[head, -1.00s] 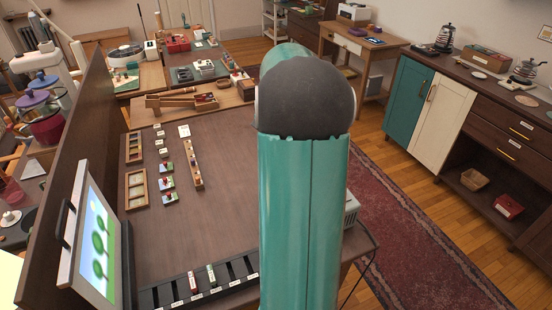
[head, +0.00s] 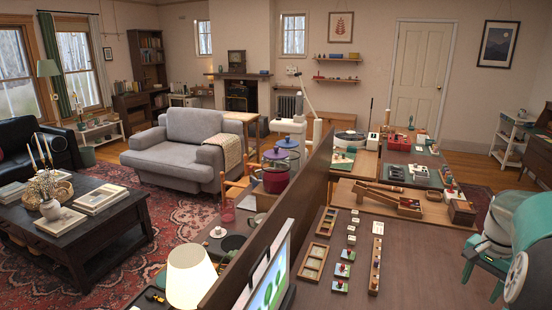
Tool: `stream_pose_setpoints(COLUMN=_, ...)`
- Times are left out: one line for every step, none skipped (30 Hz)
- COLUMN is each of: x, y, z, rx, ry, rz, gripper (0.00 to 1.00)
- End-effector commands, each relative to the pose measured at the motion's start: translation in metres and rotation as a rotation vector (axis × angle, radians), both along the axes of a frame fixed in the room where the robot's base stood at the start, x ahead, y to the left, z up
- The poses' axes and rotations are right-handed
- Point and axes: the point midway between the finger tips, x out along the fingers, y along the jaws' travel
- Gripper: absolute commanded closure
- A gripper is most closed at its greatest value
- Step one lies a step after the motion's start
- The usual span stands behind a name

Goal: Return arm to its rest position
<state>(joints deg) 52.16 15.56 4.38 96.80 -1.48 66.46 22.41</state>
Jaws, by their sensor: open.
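My arm, teal with grey joints, is folded at the right edge of the head view. My gripper (head: 482,282) hangs at its end, pointing down, with its teal fingers apart and nothing seen between them. It is over the right part of the brown tabletop (head: 420,268), apart from the small items there. The rest of the arm is cut off by the frame edge.
Wooden trays (head: 314,262), small cards and a peg strip (head: 376,265) lie on the tabletop. A dark divider panel (head: 290,205) and a screen (head: 268,285) stand at its left. A lamp (head: 190,275), grey armchair (head: 190,145) and coffee table (head: 85,235) are beyond.

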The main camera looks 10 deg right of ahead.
Motion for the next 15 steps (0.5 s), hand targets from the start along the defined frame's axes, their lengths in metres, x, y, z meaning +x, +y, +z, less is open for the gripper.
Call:
stream_pose_setpoints(x=0.008, y=0.019, z=0.010, rx=-0.016, ry=-0.011, rz=0.045, gripper=0.48)
stream_pose_setpoints(x=0.011, y=0.032, z=0.015, rx=-0.026, ry=-0.018, rz=0.076, gripper=0.48)
stream_pose_setpoints(x=0.016, y=0.051, z=0.023, rx=-0.039, ry=-0.028, rz=0.123, gripper=0.48)
stream_pose_setpoints(x=0.019, y=0.066, z=0.029, rx=-0.052, ry=-0.038, rz=0.159, gripper=0.48)
stream_pose_setpoints(x=0.021, y=0.081, z=0.035, rx=-0.063, ry=-0.048, rz=0.199, gripper=0.48)
stream_pose_setpoints(x=0.024, y=0.102, z=0.042, rx=-0.078, ry=-0.061, rz=0.251, gripper=0.48)
stream_pose_setpoints(x=0.025, y=0.118, z=0.046, rx=-0.090, ry=-0.070, rz=0.290, gripper=0.48)
stream_pose_setpoints(x=0.025, y=0.133, z=0.051, rx=-0.101, ry=-0.081, rz=0.328, gripper=0.48)
stream_pose_setpoints(x=0.024, y=0.153, z=0.056, rx=-0.115, ry=-0.096, rz=0.379, gripper=0.48)
stream_pose_setpoints(x=0.023, y=0.168, z=0.060, rx=-0.125, ry=-0.106, rz=0.418, gripper=0.48)
stream_pose_setpoints(x=0.021, y=0.182, z=0.063, rx=-0.136, ry=-0.118, rz=0.456, gripper=0.48)
stream_pose_setpoints(x=0.019, y=0.201, z=0.066, rx=-0.148, ry=-0.134, rz=0.507, gripper=0.48)
stream_pose_setpoints(x=0.016, y=0.215, z=0.069, rx=-0.158, ry=-0.146, rz=0.544, gripper=0.48)
stream_pose_setpoints(x=0.013, y=0.228, z=0.071, rx=-0.168, ry=-0.158, rz=0.583, gripper=0.48)
stream_pose_setpoints(x=0.008, y=0.246, z=0.073, rx=-0.180, ry=-0.176, rz=0.632, gripper=0.48)
